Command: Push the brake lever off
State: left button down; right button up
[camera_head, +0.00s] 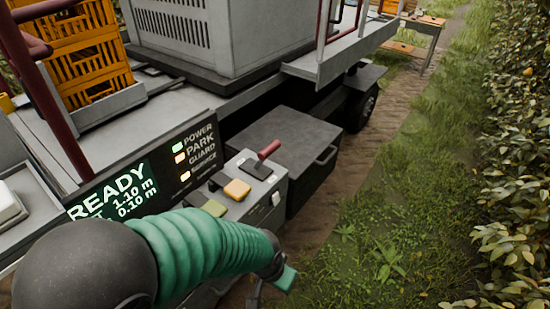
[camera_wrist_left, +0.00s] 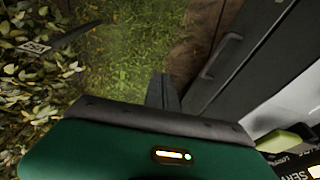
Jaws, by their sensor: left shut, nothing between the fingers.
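The brake lever (camera_head: 269,150) has a red grip and leans up and to the right from a dark plate on the grey control box (camera_head: 277,186). My left gripper is shut and empty; its dark fingers (camera_wrist_left: 163,91) point over grass in the left wrist view. In the head view my green-sleeved left arm crosses the bottom, and the hand is below and in front of the control box, apart from the lever. The fingers are mostly hidden there. The lever is not visible in the left wrist view. My right gripper is not in view.
An orange button (camera_head: 237,190) and a green button (camera_head: 214,208) sit on the control box. The display (camera_head: 112,194) reads READY, with a PARK light beside it. A dark lidded box (camera_head: 285,143) stands behind the lever. Grass (camera_head: 385,235) lies open to the right, then a hedge (camera_head: 515,190).

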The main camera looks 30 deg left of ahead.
aim_at(263, 159)
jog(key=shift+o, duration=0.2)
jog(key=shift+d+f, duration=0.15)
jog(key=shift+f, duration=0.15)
pick_arm(q)
jog(key=w+a+f+m+t+y+b, duration=0.1)
jog(key=w+a+m+t+b, duration=0.4)
jog(key=w, duration=0.4)
jog(key=w+a+f+m+t+y+b, duration=0.1)
jog(key=w+a+m+t+y+b, duration=0.25)
jog(key=w+b, duration=0.5)
jog(key=w+a+r+m+t+h+b, duration=0.1)
jog(key=w+a+r+m+t+b, duration=0.25)
jog(key=a+r+m+t, duration=0.55)
jog(key=w+a+m+g+p, duration=0.1)
jog(key=w+a+m+p, duration=0.1)
jog(key=w, duration=0.7)
jog(key=shift+w+a, duration=0.35)
jog(key=shift+a, duration=0.2)
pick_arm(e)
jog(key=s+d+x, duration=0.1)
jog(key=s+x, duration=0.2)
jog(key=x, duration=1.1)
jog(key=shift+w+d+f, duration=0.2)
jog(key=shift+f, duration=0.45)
